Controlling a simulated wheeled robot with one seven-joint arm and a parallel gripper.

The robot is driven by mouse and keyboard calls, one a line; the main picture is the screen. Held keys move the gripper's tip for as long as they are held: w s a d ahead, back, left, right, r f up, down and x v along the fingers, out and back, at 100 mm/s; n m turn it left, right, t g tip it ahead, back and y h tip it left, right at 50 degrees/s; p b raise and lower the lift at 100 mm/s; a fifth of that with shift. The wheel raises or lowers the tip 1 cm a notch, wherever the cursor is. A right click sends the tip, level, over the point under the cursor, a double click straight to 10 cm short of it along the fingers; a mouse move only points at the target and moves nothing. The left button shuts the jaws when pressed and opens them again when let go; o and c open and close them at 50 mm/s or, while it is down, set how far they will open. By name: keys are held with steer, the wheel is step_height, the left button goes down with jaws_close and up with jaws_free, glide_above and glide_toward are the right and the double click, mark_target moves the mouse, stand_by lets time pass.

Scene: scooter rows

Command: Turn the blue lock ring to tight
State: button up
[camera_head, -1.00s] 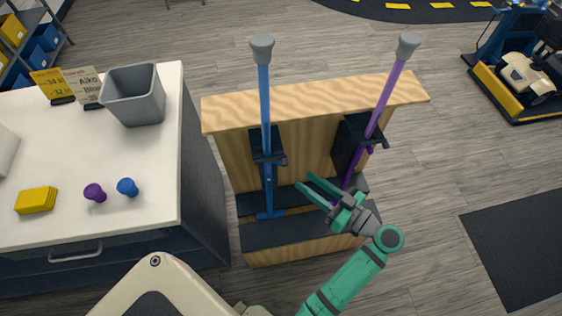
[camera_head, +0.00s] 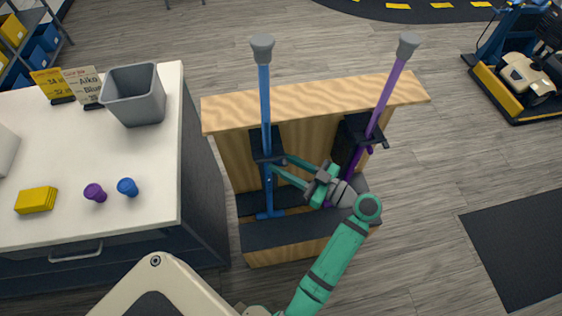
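A blue scooter column (camera_head: 265,100) with a grey cap stands upright in the left black holder of a wooden stand. Its blue lower part (camera_head: 268,200) runs down to a dark shelf. The blue lock ring cannot be made out clearly; the lower column just under the holder is partly behind my fingertips. My gripper (camera_head: 279,164) comes in from the right with its two green fingers apart. Their tips are at or close beside the blue column, just below the holder; I cannot tell whether they touch it. Nothing shows clearly held between them.
A purple column (camera_head: 388,95) leans in the right holder, close to my gripper. The wooden stand's top (camera_head: 320,98) is above. A white-topped cabinet (camera_head: 150,165) stands left with a grey bin (camera_head: 135,100), a purple knob (camera_head: 95,192) and a blue knob (camera_head: 128,187).

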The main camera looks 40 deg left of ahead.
steer(key=shift+a, duration=0.45)
